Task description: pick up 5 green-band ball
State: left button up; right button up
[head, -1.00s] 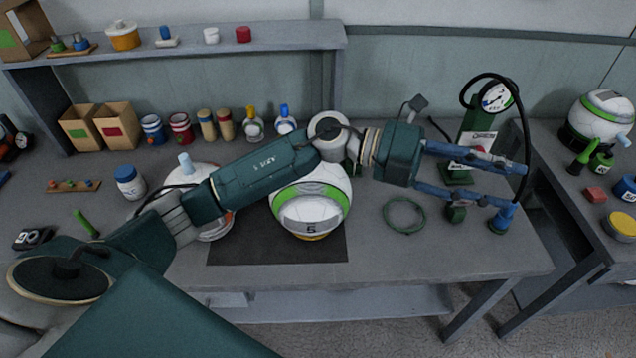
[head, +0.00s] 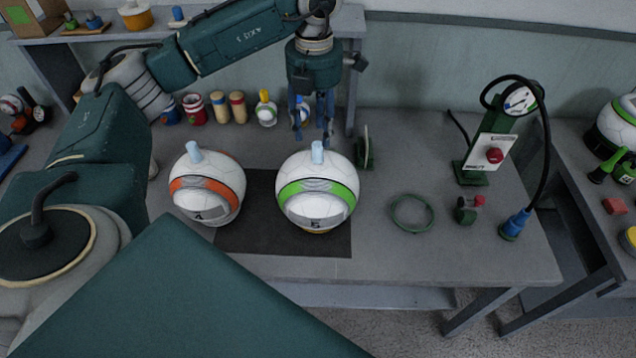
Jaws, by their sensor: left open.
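The green-band ball (head: 318,207), white with a green band and the number 5, sits on a dark mat (head: 275,243) on the grey workbench. A light blue knob (head: 317,151) stands up on its top. My left gripper (head: 314,136) hangs pointing down just above and behind the knob in the picture, its blue fingers apart and empty. I cannot tell whether a finger touches the knob. My right gripper does not show.
An orange-band ball (head: 206,205) numbered 4, also with a knob, stands close left. A green cable ring (head: 411,211), a gauge press (head: 492,150) and a blue nozzle (head: 514,224) are on the right. Several jars line the back.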

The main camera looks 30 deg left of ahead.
aim_at(318, 144)
pick_arm(q)
jog(key=shift+f, duration=0.3)
jog(key=shift+f+p, duration=0.3)
jog(key=shift+p, duration=0.15)
jog(key=f+p, duration=0.1)
jog(key=f, duration=0.1)
jog(key=f+p, duration=0.1)
jog(key=f, duration=0.1)
jog(key=shift+w+d+f, duration=0.15)
jog(key=shift+d, duration=0.05)
jog(key=shift+f, duration=0.2)
grip_shut()
jog(key=shift+w+r, duration=0.1)
